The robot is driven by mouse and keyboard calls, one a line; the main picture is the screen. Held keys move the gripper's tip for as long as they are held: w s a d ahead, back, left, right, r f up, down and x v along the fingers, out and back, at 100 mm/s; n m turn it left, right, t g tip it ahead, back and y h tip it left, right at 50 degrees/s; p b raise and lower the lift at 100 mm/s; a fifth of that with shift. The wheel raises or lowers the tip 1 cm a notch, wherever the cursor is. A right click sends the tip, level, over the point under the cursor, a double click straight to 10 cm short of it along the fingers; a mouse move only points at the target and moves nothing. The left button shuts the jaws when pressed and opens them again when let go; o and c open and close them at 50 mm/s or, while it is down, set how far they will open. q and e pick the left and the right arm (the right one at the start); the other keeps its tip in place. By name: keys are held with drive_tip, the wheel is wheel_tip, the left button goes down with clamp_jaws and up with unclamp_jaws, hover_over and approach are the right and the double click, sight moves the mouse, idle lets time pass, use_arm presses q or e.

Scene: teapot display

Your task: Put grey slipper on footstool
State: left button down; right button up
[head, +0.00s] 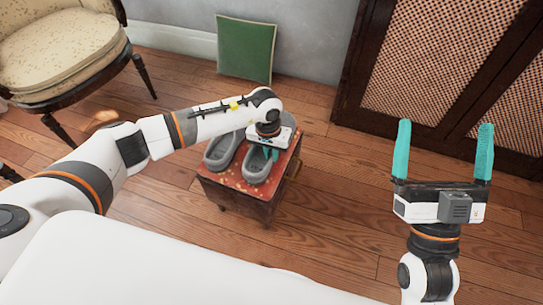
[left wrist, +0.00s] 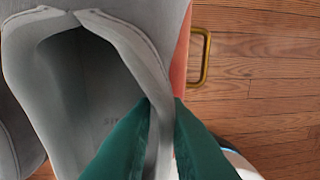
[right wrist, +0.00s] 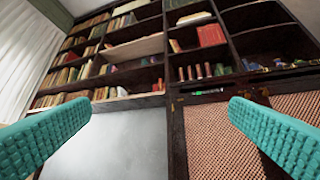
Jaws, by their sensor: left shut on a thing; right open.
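A red footstool (head: 232,190) stands on the wooden floor in the middle of the head view, with two grey slippers side by side at its top. My left gripper (head: 268,150) is shut on the side wall of the right-hand grey slipper (head: 255,172). In the left wrist view, the green fingers (left wrist: 160,115) pinch the rim of this slipper (left wrist: 70,100). Whether it rests on the top or hangs just above it, I cannot tell. The other grey slipper (head: 218,158) lies to its left. My right gripper (head: 445,150) is open and empty, raised right of the footstool.
A brass handle (left wrist: 202,58) is on the footstool's side. A cushioned chair (head: 62,55) stands at the upper left, and a green square panel (head: 246,50) leans on the wall. A dark cabinet with woven doors (head: 440,60) fills the upper right. Floor in front is clear.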

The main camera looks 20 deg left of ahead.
use_arm(q)
drive_tip(key=shift+f, duration=0.65)
use_arm(e)
drive_tip(key=shift+s+r+t+y, duration=0.3)
drive_tip(key=shift+s+r+t, duration=0.1)
drive_tip(key=shift+s+r, duration=0.15)
drive_tip(key=shift+s+d, duration=0.1)
drive_tip(key=shift+s, duration=0.1)
use_arm(q)
drive_tip(key=c, duration=1.4)
unclamp_jaws()
drive_tip(key=shift+c, duration=0.2)
use_arm(e)
drive_tip(key=shift+s+r+t, duration=0.15)
drive_tip(key=shift+r+t, duration=0.05)
drive_tip(key=shift+t, duration=0.1)
